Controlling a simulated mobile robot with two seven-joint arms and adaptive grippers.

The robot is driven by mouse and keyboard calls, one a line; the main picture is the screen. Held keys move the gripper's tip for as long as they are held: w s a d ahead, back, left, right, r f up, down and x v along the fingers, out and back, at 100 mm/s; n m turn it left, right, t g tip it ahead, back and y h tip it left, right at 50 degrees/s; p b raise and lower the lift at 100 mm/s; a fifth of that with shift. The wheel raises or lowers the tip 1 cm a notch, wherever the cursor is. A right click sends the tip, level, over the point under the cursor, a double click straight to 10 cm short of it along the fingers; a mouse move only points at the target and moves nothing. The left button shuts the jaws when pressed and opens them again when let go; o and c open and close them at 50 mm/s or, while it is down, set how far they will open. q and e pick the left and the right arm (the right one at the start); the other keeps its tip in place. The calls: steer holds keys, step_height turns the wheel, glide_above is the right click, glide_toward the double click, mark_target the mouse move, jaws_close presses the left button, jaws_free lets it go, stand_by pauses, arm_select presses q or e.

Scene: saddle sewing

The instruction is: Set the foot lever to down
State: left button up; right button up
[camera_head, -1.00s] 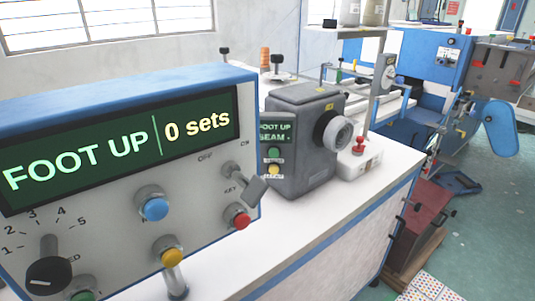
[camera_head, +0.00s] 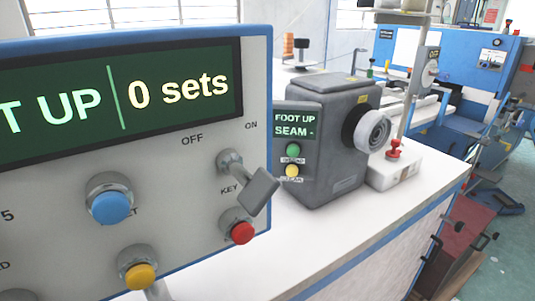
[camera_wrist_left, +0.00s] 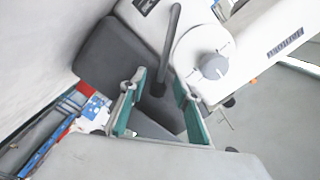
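The control panel display (camera_head: 120,95) reads "UP" and "0 sets", its left part cut off. The small screen (camera_head: 296,124) on the grey sewing machine (camera_head: 335,125) reads "FOOT UP" and "SEAM -". In the left wrist view, my left gripper (camera_wrist_left: 158,104) is open, its two green-padded fingers apart. A dark grey rod (camera_wrist_left: 168,50) runs down toward the gap between the fingers; it may be the foot lever, but I cannot tell. Whether it touches a finger is unclear. No foot lever is clearly seen in the head view. My right gripper is not in view.
The panel has a blue button (camera_head: 112,208), a yellow button (camera_head: 140,276), a red button (camera_head: 242,232) and a key (camera_head: 262,191). A handwheel (camera_head: 372,130) sticks out of the machine's right side. The white bench top (camera_head: 330,245) is clear in front of it.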

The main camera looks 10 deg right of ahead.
arm_select(q)
steer(key=shift+w+d+r, duration=0.1)
steer(key=shift+w+d, duration=0.05)
steer(key=shift+d, duration=0.1)
